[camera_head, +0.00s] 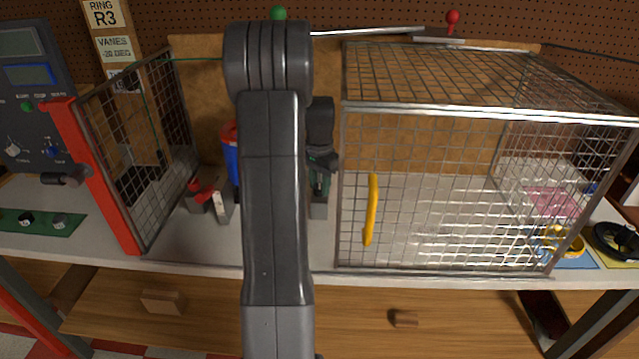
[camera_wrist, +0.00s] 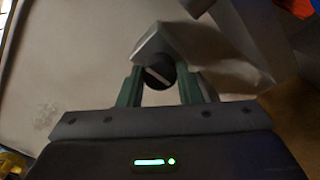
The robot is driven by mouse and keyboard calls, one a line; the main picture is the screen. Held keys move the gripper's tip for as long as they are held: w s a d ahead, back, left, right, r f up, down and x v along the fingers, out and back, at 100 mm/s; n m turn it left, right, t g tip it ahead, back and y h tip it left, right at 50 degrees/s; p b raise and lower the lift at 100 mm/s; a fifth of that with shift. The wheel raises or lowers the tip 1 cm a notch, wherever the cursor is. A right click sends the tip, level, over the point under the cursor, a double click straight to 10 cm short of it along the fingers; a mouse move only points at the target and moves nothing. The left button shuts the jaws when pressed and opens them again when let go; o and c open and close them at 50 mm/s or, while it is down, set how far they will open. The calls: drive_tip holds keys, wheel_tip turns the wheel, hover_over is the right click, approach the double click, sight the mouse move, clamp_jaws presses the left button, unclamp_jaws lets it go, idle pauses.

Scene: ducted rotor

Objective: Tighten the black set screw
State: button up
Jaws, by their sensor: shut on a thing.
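In the wrist view, the black set screw (camera_wrist: 158,75) shows as a dark round head with a pale slot running diagonally across it. It sits at the edge of a grey angled block (camera_wrist: 200,50). My gripper (camera_wrist: 160,86) has its two green fingers on either side of the screw head and is shut on it. In the head view, my gripper (camera_head: 321,172) is low behind my arm, just left of the mesh cage. My arm hides much of the middle there, and I cannot make out the screw in that view.
A wire mesh cage (camera_head: 440,108) with a yellow handle (camera_head: 371,210) stands close on the right. A red-edged mesh door (camera_head: 105,185) stands open at left. A red lever (camera_head: 202,192) and a blue and red object (camera_head: 230,150) are left of my arm.

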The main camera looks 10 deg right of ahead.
sight(320, 186)
drive_tip(key=shift+r+m, duration=0.15)
drive_tip(key=shift+m, duration=0.45)
drive_tip(key=o, duration=1)
drive_tip(key=shift+c, duration=0.2)
wheel_tip(320, 186, up, 14)
drive_tip(key=b, duration=0.1)
drive_tip(key=shift+f, duration=0.2)
wheel_tip(320, 186, down, 14)
drive_tip(key=shift+r+p, duration=0.1)
drive_tip(key=shift+p, duration=0.4)
